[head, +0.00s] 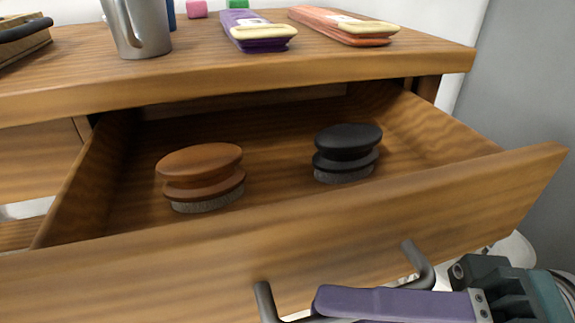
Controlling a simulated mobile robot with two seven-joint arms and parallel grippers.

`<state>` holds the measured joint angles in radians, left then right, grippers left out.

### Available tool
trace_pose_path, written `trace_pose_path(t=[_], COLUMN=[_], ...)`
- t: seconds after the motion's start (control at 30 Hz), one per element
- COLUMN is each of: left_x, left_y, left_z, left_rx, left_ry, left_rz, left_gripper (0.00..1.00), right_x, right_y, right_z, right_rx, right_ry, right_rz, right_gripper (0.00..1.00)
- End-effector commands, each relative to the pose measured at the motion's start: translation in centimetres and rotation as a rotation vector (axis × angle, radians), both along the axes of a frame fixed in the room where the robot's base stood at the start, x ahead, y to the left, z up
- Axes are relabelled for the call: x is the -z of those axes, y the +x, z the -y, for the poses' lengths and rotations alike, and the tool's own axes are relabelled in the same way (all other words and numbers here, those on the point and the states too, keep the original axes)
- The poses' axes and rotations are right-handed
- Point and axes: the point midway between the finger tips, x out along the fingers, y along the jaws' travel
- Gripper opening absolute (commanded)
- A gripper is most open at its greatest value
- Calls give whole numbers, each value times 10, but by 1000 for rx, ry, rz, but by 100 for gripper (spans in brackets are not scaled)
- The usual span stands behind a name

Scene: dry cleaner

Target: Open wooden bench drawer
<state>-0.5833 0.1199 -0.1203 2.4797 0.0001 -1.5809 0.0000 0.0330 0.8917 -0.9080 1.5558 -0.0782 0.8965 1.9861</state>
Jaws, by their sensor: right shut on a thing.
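The wooden bench (300,68) fills the view, and its drawer (300,235) is pulled well out so its inside shows. A bent dark grey metal handle (418,262) is on the drawer front at the lower right. My right gripper (335,303), with a purple finger, is at the handle, shut on its bar. Part of the grip is cut off by the bottom edge of the head view. A brown brush (203,172) and a black brush (347,150) stand apart inside the drawer. My left gripper is not in view.
On the bench top are a grey metal jug (138,28), a purple item (255,30), an orange item (343,25) and a dark-handled tray (22,42) at the far left. A grey wall (525,80) stands to the right.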

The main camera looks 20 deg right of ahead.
Motion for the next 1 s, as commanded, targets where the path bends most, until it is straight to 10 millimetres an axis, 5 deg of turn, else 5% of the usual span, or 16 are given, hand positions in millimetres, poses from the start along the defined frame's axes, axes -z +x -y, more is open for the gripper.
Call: trace_pose_path(t=[0.33,0.83,0.87,1.0], left_x=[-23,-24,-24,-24], left_y=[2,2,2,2], left_z=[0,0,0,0], left_rx=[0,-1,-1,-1], left_ry=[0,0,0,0], left_rz=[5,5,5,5], left_gripper=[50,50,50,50], right_x=[-1,0,0,0], right_y=[-40,-46,-46,-46], right_z=[2,2,2,2], right_rx=[4,4,4,4], right_ry=[0,-1,-1,-1], right_rz=[-3,1,1,0], right_gripper=[0,0,17,33])
